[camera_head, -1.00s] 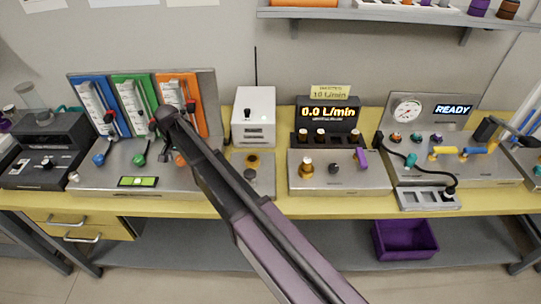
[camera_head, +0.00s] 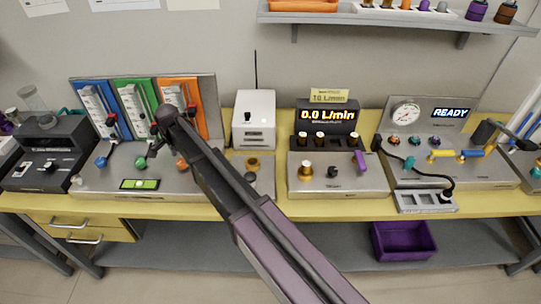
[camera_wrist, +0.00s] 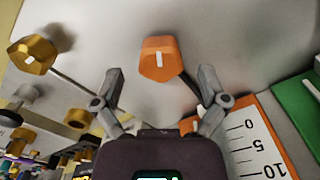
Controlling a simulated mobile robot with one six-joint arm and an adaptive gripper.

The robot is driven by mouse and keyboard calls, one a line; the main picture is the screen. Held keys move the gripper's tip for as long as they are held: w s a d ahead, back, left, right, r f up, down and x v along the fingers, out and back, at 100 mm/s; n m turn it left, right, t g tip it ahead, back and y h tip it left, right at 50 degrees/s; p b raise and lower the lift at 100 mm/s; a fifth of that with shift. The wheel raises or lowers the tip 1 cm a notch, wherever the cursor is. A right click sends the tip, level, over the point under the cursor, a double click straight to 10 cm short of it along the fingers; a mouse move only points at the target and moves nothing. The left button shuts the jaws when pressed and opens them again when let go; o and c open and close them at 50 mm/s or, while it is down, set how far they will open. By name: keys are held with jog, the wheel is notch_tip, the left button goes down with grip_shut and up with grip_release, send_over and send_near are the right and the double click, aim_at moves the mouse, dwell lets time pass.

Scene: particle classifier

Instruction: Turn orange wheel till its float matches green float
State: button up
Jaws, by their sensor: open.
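In the wrist view the orange wheel (camera_wrist: 158,66), with a white mark, lies between and slightly beyond my fingertips. My gripper (camera_wrist: 161,74) is open, one finger on each side of the wheel, with gaps showing. In the head view my gripper (camera_head: 154,144) is over the console near the green wheel (camera_head: 140,161). The green gauge panel (camera_head: 134,90) stands left of the orange one. Both floats are too small to read.
The blue wheel (camera_head: 101,162) is left of the green one. A lit green level display (camera_head: 139,184) is at the console front. A white box (camera_head: 253,119) and a brass knob (camera_head: 253,163) stand to the right. A flow display (camera_head: 326,115) reads 0.0 L/min.

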aim_at(182, 161)
jog(key=shift+r+p, duration=5.8)
jog(key=shift+r, duration=0.3)
jog(key=s+d+f+n+b, duration=0.1)
jog(key=s+d+f+b, duration=0.1)
jog(key=d, duration=0.8)
jog(key=s+d+f+n+b, duration=0.2)
jog(key=s+d+f+b, duration=0.1)
jog(key=d, duration=0.7)
jog(key=s+d+f+n+b, duration=0.2)
jog(key=d, duration=0.9)
jog(key=shift+s+f, duration=0.2)
jog(key=shift+s, duration=0.05)
jog(key=shift+d, duration=0.1)
jog(key=s+d+n, duration=0.3)
jog(key=s+d, duration=0.6)
jog(key=d, duration=0.3)
jog(key=shift+s+d, duration=0.15)
